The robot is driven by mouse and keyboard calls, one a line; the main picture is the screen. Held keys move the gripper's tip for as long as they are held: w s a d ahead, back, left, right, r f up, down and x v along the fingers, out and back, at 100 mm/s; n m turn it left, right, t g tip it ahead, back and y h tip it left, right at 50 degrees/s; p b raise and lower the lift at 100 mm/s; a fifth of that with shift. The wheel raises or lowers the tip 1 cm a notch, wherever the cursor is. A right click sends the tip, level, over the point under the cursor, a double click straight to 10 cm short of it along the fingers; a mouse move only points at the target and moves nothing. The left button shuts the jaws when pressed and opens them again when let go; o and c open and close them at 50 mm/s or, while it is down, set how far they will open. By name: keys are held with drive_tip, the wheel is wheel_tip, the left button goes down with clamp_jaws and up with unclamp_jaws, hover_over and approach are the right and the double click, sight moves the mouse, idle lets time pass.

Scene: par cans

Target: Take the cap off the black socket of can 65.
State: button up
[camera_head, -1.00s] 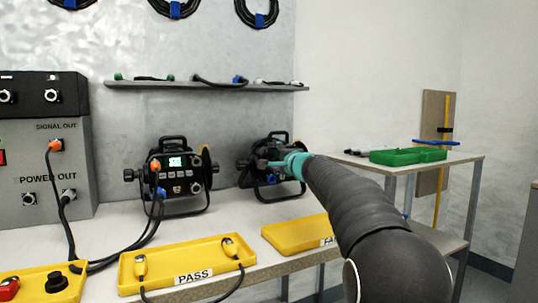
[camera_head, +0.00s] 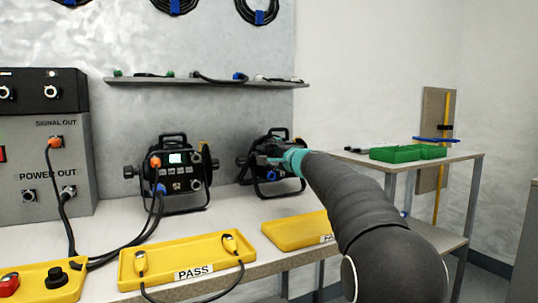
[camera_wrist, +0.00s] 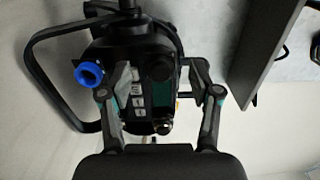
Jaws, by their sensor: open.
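Two black par cans stand on the bench in the head view. The left can (camera_head: 178,185) has a lit display, an orange plug and a blue plug. The right can (camera_head: 266,146) is partly hidden behind my gripper (camera_head: 268,160); its number cannot be read. In the wrist view, this can's rear panel (camera_wrist: 136,102) lies in front of my gripper (camera_wrist: 158,74), whose two fingers are spread apart with nothing gripped. A blue connector (camera_wrist: 89,75) is at the panel's left, outside the left finger. A round metal-rimmed socket (camera_wrist: 163,127) shows low on the panel. I cannot make out a cap clearly.
Yellow trays lie along the bench front, one marked PASS (camera_head: 155,268) and one (camera_head: 296,231) below my arm. A wall shelf (camera_head: 210,85) is above the cans. A side table with green trays (camera_head: 395,154) stands at right. A tester box (camera_head: 42,150) is at left.

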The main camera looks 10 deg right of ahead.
idle(0.9)
clamp_jaws()
drive_tip(key=shift+s+b, duration=0.15)
drive_tip(key=shift+b, duration=0.2)
drive_tip(key=shift+b+v, duration=1.8)
drive_tip(key=shift+v, duration=1.05)
